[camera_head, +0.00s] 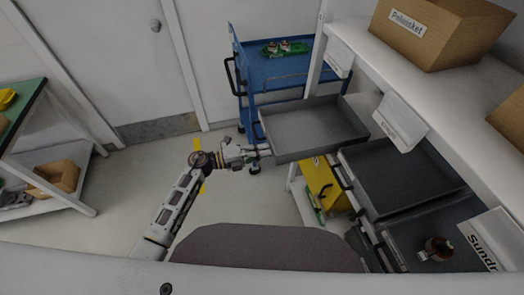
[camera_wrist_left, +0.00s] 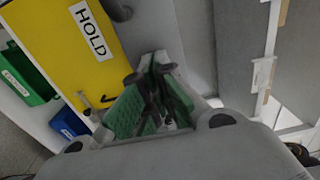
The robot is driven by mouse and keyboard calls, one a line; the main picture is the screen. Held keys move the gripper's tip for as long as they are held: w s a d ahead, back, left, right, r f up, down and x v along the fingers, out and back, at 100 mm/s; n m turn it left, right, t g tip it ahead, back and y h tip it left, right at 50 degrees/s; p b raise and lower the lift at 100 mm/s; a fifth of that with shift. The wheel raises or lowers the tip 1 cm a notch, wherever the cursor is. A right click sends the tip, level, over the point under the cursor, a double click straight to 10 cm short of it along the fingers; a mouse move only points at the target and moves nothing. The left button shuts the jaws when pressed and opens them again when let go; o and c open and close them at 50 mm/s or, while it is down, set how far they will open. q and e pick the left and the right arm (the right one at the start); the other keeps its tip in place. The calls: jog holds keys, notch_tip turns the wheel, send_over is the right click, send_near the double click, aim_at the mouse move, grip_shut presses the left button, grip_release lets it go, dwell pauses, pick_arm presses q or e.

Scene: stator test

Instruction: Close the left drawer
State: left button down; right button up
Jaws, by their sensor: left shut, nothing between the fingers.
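The left drawer (camera_head: 318,125) is a grey, empty tray pulled far out from the shelf unit, with a dark handle (camera_head: 258,131) on its front at the left. My left gripper (camera_head: 266,152) is shut and empty. It is beside the drawer's front, just below the handle in the head view; I cannot tell whether it touches. In the left wrist view my left gripper's green-padded fingers (camera_wrist_left: 158,68) come together at the tips. A grey surface fills the upper right there; I cannot tell whether it is the drawer. My right gripper is not in view.
Two more grey drawers stand to the right, a middle one (camera_head: 400,178) and a near one (camera_head: 455,236) holding a copper-coloured part (camera_head: 437,248). A yellow HOLD panel (camera_wrist_left: 88,32) is below the drawers. A blue cart (camera_head: 280,72) stands behind.

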pick_arm(q)
jog(key=shift+d, duration=0.1)
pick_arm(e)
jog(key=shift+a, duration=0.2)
pick_arm(q)
jog(key=b, duration=0.2)
send_near(320, 143)
jog(key=r, duration=0.2)
jog(key=shift+w+d+r, duration=0.25)
jog(key=shift+d+r, duration=0.05)
jog(key=shift+d, duration=0.1)
jog(key=b+x, duration=0.1)
jog(key=x, duration=0.6)
jog(key=shift+d+b, duration=0.2)
jog(key=shift+b, duration=0.1)
jog(key=shift+w+d, duration=0.25)
jog(key=shift+d, duration=0.5)
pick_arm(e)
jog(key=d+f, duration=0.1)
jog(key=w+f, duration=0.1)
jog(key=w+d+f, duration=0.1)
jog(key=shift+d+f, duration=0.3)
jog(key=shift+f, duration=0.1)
pick_arm(q)
jog(key=shift+r, duration=0.1)
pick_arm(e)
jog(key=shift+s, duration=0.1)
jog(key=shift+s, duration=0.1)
